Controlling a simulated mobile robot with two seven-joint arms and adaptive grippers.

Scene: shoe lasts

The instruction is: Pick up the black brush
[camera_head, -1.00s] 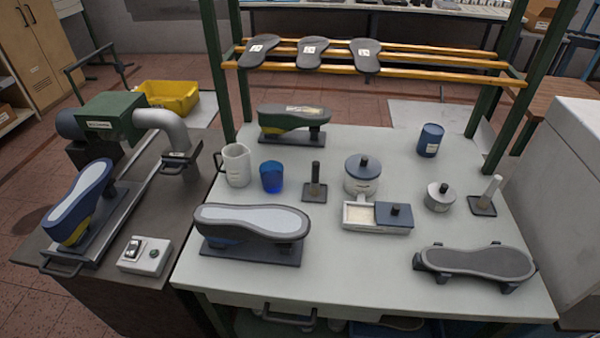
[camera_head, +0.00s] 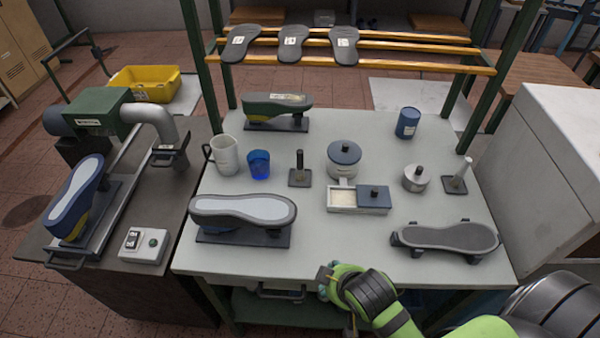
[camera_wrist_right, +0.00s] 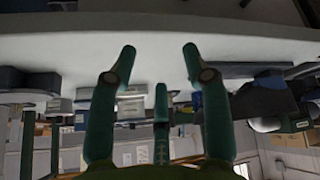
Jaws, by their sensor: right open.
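The black brush (camera_head: 299,170), with an upright dark handle on a square dark base, stands on the light worktable (camera_head: 330,255), right of the blue cup. My right gripper (camera_head: 328,278) is at the table's front edge, below and slightly right of the brush in the head view and well apart from it. In the right wrist view, which looks upside down, its fingers (camera_wrist_right: 160,55) are spread with nothing between them. I cannot surely pick out the brush there. My left gripper is out of view.
A blue cup (camera_head: 259,164) and white mug (camera_head: 223,155) stand left of the brush. A lidded pot (camera_head: 344,160) and open box (camera_head: 343,199) are to its right. A shoe last (camera_head: 243,211) lies in front left. Bare tabletop lies between last and box.

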